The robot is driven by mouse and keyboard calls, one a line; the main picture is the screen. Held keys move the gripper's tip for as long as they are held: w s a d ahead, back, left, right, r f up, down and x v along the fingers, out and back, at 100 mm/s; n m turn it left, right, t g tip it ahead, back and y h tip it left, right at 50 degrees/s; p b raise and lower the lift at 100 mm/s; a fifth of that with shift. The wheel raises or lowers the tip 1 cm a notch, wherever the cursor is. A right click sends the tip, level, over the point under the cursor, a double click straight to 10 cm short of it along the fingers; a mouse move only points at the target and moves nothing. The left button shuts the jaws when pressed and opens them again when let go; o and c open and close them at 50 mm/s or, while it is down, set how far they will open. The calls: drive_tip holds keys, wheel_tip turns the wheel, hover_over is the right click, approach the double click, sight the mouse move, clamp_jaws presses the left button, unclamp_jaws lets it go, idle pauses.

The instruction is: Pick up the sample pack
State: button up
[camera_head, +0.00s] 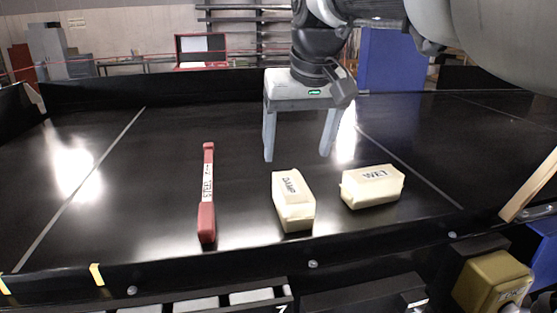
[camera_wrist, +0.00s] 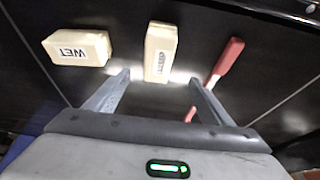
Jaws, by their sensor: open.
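Two cream packs lie on the black conveyor belt (camera_head: 130,190), and I cannot tell for certain which one is the sample pack. One, whose label seems to read DAMP (camera_head: 293,203), lies in the middle. The other, labelled WET (camera_head: 372,187), lies to its right. My gripper (camera_head: 297,158) is open and empty, pointing down above the belt, behind the DAMP pack. In the wrist view, the DAMP pack (camera_wrist: 160,52) lies ahead of the gap between my fingers (camera_wrist: 158,80), and the WET pack (camera_wrist: 78,49) lies to the left. Neither pack is touched.
A red bar-shaped tool (camera_head: 207,200) with a white label lies left of the DAMP pack; it also shows in the wrist view (camera_wrist: 228,58). A yellow block (camera_head: 492,282) sits beyond the belt's front edge at the lower right. The belt's left side is clear.

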sight(293, 186)
drive_tip(key=x, duration=0.8)
drive_tip(key=shift+w+f, duration=0.1)
drive_tip(key=shift+f, duration=0.15)
drive_tip(key=shift+d+x, duration=0.15)
drive_tip(key=shift+x, duration=1.15)
drive_tip(key=shift+d+x, duration=0.15)
drive_tip(key=shift+x, duration=1.15)
drive_tip(key=shift+f+b, duration=0.25)
drive_tip(key=shift+b, duration=0.05)
drive_tip(key=shift+c, duration=0.4)
